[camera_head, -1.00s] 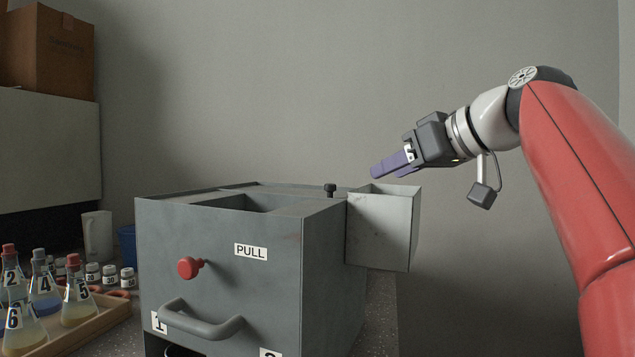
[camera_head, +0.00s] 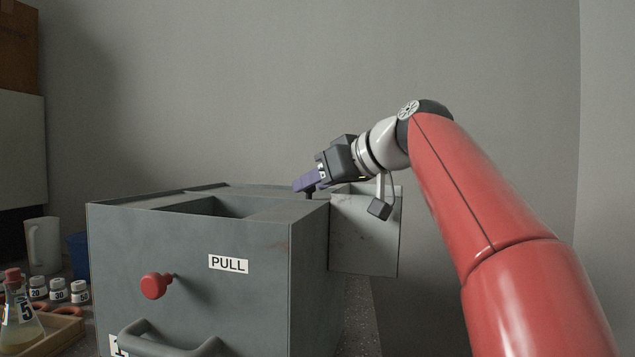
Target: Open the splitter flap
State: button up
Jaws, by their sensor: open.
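A grey metal splitter box (camera_head: 190,250) stands on the bench with an open slot (camera_head: 207,207) in its top. A small black knob (camera_head: 309,194) stands on the top near the right edge; I cannot tell for sure whether it belongs to the flap. My gripper (camera_head: 303,183) has purple fingers and points down and left, right at the knob. It overlaps the knob's upper part in the view, so I cannot tell whether they touch. The jaws are open, though the gap hardly shows from this side.
A red knob (camera_head: 154,286) and a grey handle (camera_head: 172,340) stick out of the box front, by a PULL label (camera_head: 228,264). A grey side bin (camera_head: 362,237) hangs on the right. Jars (camera_head: 58,290), a flask (camera_head: 20,318) and a jug (camera_head: 43,245) stand left.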

grip_shut()
dwell(0.3)
jog(key=shift+r, duration=0.1)
